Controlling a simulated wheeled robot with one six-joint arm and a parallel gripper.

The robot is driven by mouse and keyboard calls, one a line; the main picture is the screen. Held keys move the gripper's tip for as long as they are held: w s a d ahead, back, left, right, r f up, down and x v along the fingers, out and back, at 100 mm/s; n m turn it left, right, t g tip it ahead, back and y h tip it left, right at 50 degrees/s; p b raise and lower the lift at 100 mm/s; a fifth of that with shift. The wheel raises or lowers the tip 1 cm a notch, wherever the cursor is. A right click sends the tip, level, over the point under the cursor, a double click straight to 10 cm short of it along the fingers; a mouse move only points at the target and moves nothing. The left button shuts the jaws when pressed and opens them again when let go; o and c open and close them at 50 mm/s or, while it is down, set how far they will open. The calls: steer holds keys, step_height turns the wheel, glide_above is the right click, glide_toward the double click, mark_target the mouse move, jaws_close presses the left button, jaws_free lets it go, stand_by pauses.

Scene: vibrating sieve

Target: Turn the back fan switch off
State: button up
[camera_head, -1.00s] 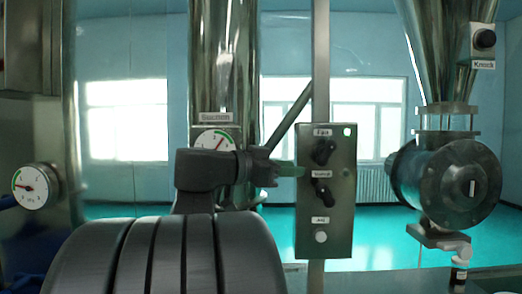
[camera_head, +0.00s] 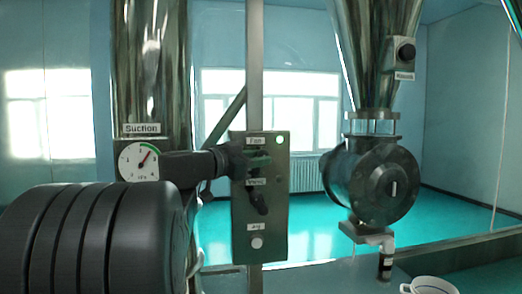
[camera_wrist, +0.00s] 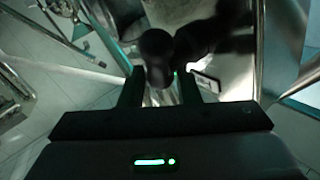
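A dark green control panel (camera_head: 277,225) hangs on a vertical post in the head view. It has a switch under the "Fan" label, a dark knob (camera_head: 258,202) under the middle label, and a pale round button (camera_head: 257,242) below. My gripper (camera_head: 258,159) is at the fan switch and hides most of it. In the wrist view my two fingers (camera_wrist: 161,80) stand apart, with a dark rounded knob (camera_wrist: 157,48) between and just beyond their tips. I cannot tell whether they touch it. The fan switch's setting is hidden.
A suction gauge (camera_head: 138,161) on a metal column is left of the panel, close to my arm. A round metal valve housing (camera_head: 385,185) with a funnel above is on the right. A white bucket (camera_head: 430,286) is at lower right.

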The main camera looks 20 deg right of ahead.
steer(key=shift+x, duration=1.1)
jaws_close()
